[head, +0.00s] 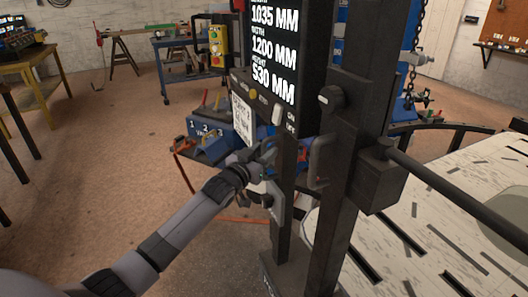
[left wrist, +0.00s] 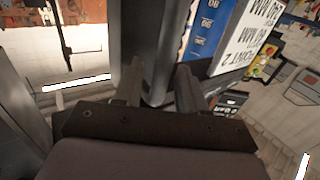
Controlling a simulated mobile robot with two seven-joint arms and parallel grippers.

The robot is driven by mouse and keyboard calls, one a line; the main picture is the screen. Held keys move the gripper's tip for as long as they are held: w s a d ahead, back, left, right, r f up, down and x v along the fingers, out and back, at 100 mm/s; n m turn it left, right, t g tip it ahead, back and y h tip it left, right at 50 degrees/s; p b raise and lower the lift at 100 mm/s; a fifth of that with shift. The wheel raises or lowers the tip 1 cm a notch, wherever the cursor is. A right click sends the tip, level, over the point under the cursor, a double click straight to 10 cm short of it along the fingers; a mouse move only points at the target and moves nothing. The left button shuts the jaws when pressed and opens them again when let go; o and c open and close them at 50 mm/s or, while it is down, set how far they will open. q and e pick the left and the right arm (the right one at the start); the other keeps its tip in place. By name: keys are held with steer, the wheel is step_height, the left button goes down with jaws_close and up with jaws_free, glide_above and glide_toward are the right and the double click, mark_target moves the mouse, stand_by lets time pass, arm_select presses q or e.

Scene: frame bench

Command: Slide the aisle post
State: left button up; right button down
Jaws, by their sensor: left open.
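The aisle post (head: 338,215) is a dark upright column standing at the edge of a pale table, with a second dark upright beside it on the left. A dark bar handle (head: 320,160) is fixed on it. My left gripper (head: 268,158) is at the left side of the uprights, below the display box, apart from the bar handle in the picture. In the left wrist view its two fingers (left wrist: 158,82) are spread, with a dark upright surface beyond them. Whether they touch it I cannot tell. My right gripper is not in view.
A display box (head: 272,50) with white figures, knobs and a label is on the uprights above my gripper. The pale slotted table (head: 440,245) fills the right, with a dark rod (head: 450,190) above it. A blue trolley (head: 175,65) stands behind. Floor at left is open.

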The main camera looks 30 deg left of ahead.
arm_select(q)
steer(key=s, duration=0.6)
steer(key=shift+s+a, duration=0.3)
steer(key=s+d+f+g, duration=0.2)
steer(key=s+d+f, duration=0.2)
steer(key=s+f, duration=0.3)
steer(key=s+d+f+m+g+p, duration=0.1)
steer(key=s+d+f+g, duration=0.2)
steer(key=s+f, duration=0.4)
steer(key=s+d+f+g+h+p, duration=0.1)
steer(key=s+d+f, duration=0.4)
steer(key=s, duration=1)
step_height(320, 180, down, 2)
steer(key=shift+s+f+g, duration=0.15)
steer(key=shift+s+g, duration=0.15)
steer(key=shift+g, duration=0.5)
steer(key=shift+a, duration=0.1)
